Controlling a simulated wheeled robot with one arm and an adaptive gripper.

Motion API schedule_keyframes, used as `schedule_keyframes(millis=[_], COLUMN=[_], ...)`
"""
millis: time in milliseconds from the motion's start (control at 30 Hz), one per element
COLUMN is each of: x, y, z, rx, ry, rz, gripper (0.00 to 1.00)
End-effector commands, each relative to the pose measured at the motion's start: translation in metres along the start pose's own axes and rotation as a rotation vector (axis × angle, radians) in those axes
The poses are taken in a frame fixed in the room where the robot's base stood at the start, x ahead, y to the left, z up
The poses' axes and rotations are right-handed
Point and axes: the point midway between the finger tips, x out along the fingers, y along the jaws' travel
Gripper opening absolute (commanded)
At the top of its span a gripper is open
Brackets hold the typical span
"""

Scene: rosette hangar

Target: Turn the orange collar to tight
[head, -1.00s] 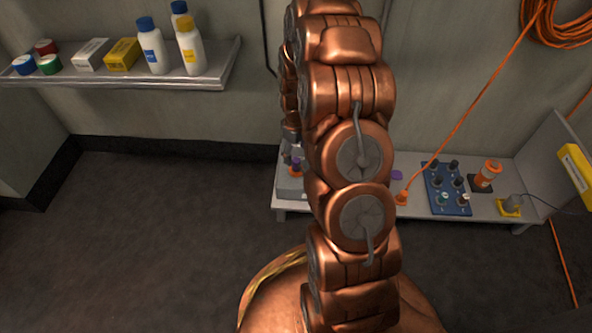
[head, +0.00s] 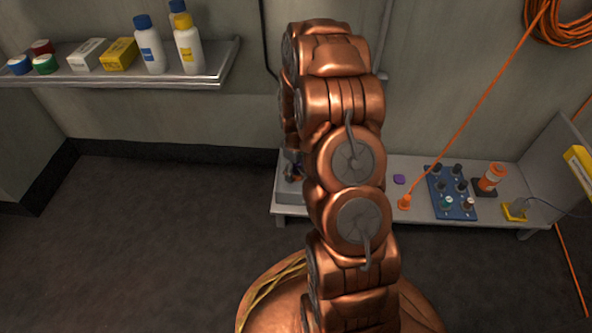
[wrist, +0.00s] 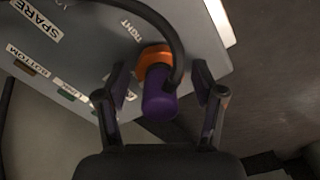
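The orange collar (wrist: 153,61) sits against a grey panel (wrist: 85,35) in the wrist view, with the word TIGHT printed above it and to its left. A purple plug body (wrist: 160,103) sticks out from the collar towards the camera. A dark cable curves over the collar's right side and hides part of it. My gripper (wrist: 161,80) is open, with one finger on each side of the collar and plug. Gaps show between the fingers and the plug. In the head view my arm hides the gripper, and I cannot make out the collar.
The panel also carries SPARE and BOTTOM labels. In the head view, a bench (head: 425,168) holds a blue knob board (head: 451,205), an orange-and-white cylinder (head: 492,177) and an orange plug (head: 404,203) with a cable. A shelf (head: 120,79) with bottles and boxes is at upper left.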

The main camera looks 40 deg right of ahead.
Motion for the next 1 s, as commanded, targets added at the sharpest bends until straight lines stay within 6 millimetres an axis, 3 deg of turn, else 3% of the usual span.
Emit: schedule_keyframes(millis=[33,467,767,1000], x=[-0.0001,-0.0001,-0.0031,-0.0058], y=[0.0,0.0,-0.0003,-0.0005], z=[0.0,-0.0001,0.0003,0.0007], rx=[0.0,0.0,0.043,0.184], ry=[0.0,0.0,-0.001,-0.002], rz=[0.0,0.0,-0.001,-0.001], gripper=[0.59,0.16,0.16,0.16])
